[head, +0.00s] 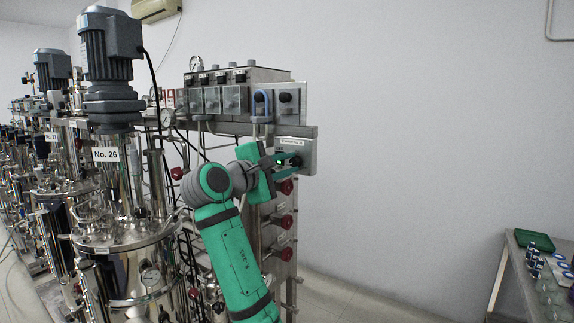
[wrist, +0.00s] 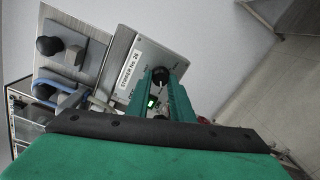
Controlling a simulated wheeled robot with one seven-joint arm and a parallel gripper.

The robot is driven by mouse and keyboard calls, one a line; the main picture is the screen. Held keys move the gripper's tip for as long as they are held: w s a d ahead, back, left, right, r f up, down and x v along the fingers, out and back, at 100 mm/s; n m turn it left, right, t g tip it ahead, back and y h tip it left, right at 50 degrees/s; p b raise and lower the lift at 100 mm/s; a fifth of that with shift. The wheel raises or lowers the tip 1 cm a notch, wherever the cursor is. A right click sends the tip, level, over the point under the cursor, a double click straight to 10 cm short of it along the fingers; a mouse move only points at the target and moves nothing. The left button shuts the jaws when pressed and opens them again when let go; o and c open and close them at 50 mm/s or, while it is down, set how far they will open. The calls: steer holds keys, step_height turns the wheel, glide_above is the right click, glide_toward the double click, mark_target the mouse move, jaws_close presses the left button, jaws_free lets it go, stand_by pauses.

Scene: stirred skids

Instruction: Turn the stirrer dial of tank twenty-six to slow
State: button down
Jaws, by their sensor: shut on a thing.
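Tank No. 26 (head: 122,255) is the nearest steel tank at left, with a white number plate (head: 105,154) and a grey motor on top. The grey stirrer box (head: 309,141) is mounted right of it on the rack. In the wrist view its label (wrist: 131,70) reads Stirrer No. 26. My gripper (head: 284,160) reaches the box's front from the left. In the wrist view its green fingers (wrist: 161,84) are shut on the black dial (wrist: 160,75), one on each side. The dial's setting is too small to read.
Another box with a black knob (head: 285,97) and a blue hooked handle (head: 261,103) sits just above. Red-knobbed valves (head: 286,222) line the rack below. A bench (head: 535,270) with a green tray (head: 534,240) stands far right. The floor between is clear.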

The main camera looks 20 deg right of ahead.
steer(key=shift+f, duration=0.1)
steer(key=c, duration=1.6)
jaws_free()
steer(key=shift+d, duration=0.1)
steer(key=shift+o, duration=0.2)
steer(key=v, duration=1.1)
steer(key=shift+w, duration=0.1)
